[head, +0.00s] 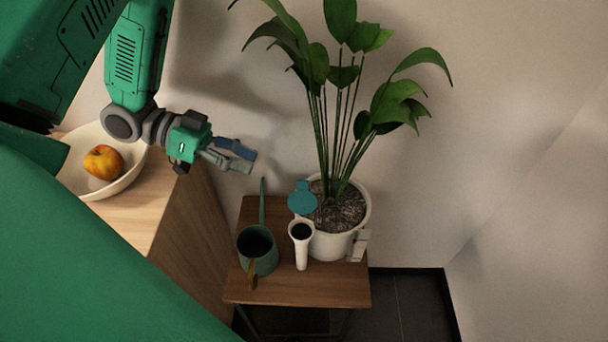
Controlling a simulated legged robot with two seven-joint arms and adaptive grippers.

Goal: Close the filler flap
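The filler flap (302,201) is a teal disc with a small tab. It stands raised behind the dark open mouth of a white filler tube (301,252), at the front left of the plant pot (331,246). My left gripper (246,162) is up and to the left of the flap, apart from it, with nothing seen in it. Its two fingers overlap in this view, so I cannot tell whether they are parted. My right gripper is not in view.
A green watering can (259,262) stands left of the tube on the small wooden table (328,290). Tall leaves (341,75) rise from the pot.

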